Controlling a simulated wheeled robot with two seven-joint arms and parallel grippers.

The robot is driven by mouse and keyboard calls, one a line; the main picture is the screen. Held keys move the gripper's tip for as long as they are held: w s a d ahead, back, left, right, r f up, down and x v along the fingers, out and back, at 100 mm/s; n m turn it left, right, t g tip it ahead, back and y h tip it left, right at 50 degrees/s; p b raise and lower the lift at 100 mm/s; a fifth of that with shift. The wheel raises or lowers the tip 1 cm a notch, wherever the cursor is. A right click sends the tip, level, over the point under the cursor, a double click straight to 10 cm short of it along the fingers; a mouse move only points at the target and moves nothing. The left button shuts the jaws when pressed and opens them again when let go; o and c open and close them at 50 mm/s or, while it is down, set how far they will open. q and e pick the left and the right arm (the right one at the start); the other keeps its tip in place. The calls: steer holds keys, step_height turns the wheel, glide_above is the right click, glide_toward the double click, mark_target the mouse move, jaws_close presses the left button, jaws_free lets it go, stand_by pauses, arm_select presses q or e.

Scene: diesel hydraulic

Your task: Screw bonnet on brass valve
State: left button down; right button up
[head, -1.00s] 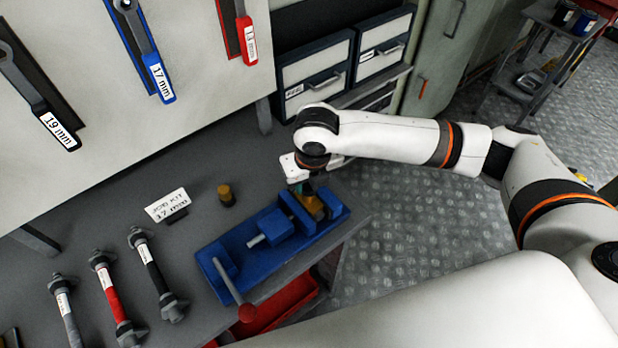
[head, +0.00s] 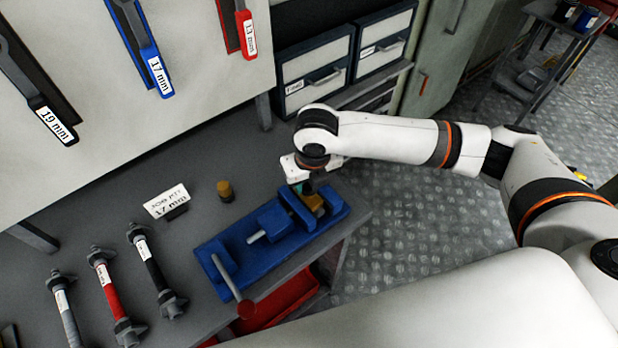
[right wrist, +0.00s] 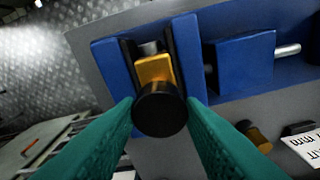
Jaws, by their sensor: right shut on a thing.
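The brass valve (head: 318,203) is clamped between the jaws of the blue vise (head: 222,252), near its right end. It also shows in the right wrist view (right wrist: 155,69). A dark round piece, which I take for the bonnet (right wrist: 160,110), sits in front of the brass body in that view. My right gripper (head: 306,188) is above the vise, with its teal fingers (right wrist: 160,112) shut on either side of the bonnet. How far the bonnet sits on the valve is hidden. My left gripper is not in view.
A small brass-and-dark cylinder (head: 225,190) stands on the bench behind the vise, beside a 17 mm sign (head: 166,201). Several wrench-like tools lie at the left, including a red one (head: 112,292). The vise handle (head: 232,284) projects at the front left.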

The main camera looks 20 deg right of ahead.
steer(key=shift+f, duration=0.5)
steer(key=o, duration=1)
steer(key=shift+o, duration=0.2)
step_height(320, 180, up, 12)
steer(key=s+b, duration=0.2)
steer(key=shift+d, duration=0.1)
